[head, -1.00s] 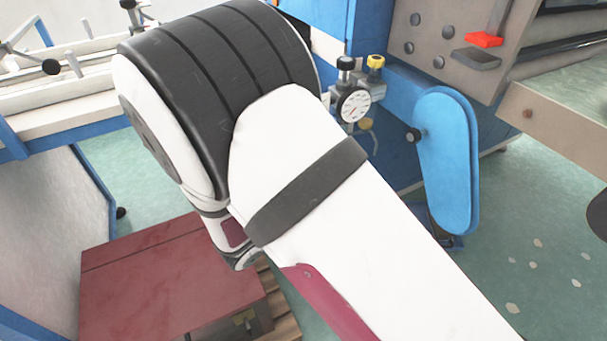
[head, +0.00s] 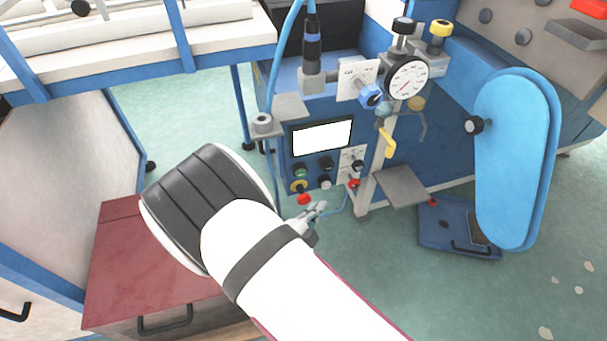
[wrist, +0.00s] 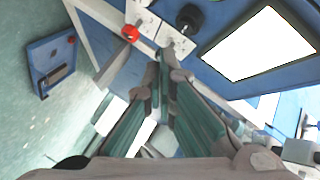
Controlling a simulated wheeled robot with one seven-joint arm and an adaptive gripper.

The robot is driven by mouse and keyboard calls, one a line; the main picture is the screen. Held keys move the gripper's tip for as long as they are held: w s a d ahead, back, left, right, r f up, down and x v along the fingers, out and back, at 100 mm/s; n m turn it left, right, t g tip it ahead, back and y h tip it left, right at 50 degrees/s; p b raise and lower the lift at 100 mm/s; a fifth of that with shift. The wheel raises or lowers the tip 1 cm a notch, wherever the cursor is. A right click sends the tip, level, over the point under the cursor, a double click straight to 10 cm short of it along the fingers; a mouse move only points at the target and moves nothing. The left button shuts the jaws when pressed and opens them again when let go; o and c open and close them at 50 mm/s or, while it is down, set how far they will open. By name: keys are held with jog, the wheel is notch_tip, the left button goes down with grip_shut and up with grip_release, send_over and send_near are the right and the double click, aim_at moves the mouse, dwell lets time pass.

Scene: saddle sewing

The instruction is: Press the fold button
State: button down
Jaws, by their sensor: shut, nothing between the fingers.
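The blue control panel (head: 313,158) stands at the middle of the head view, with a bright white screen (head: 322,137). Under the screen are a green button (head: 301,171), a black button (head: 327,163), a white button (head: 325,184) and a red button (head: 304,199). A red knob (head: 354,183) is to their right. I cannot read which one is the fold button. My gripper (head: 318,209) is just below the buttons. In the wrist view my gripper (wrist: 166,62) is shut and empty, its tips pointing at the panel near a black knob (wrist: 188,17) and a red knob (wrist: 130,32).
A round gauge (head: 407,78) and a yellow lever (head: 387,143) are above right of the buttons. A blue rounded cover (head: 515,155) is at the right. A blue foot pedal (head: 455,228) lies on the floor. A dark red cabinet (head: 120,265) stands at the lower left.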

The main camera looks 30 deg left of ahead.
aim_at(300, 173)
jog(key=shift+a, duration=0.1)
jog(key=w+a+b, duration=0.3)
jog(key=w+a, duration=0.2)
jog(key=a, duration=0.1)
jog(key=shift+w+a+b, duration=0.3)
jog(key=shift+w, duration=0.05)
jog(key=shift+w, duration=0.1)
dwell(1.3)
jog(key=shift+w+a, duration=0.15)
jog(key=shift+a, duration=0.15)
jog(key=shift+w+a, duration=0.35)
jog(key=shift+a, duration=0.05)
dwell(1.0)
dwell(0.3)
jog(key=shift+s+d+p, duration=0.35)
jog(key=shift+s+d, duration=0.3)
jog(key=shift+d, duration=0.1)
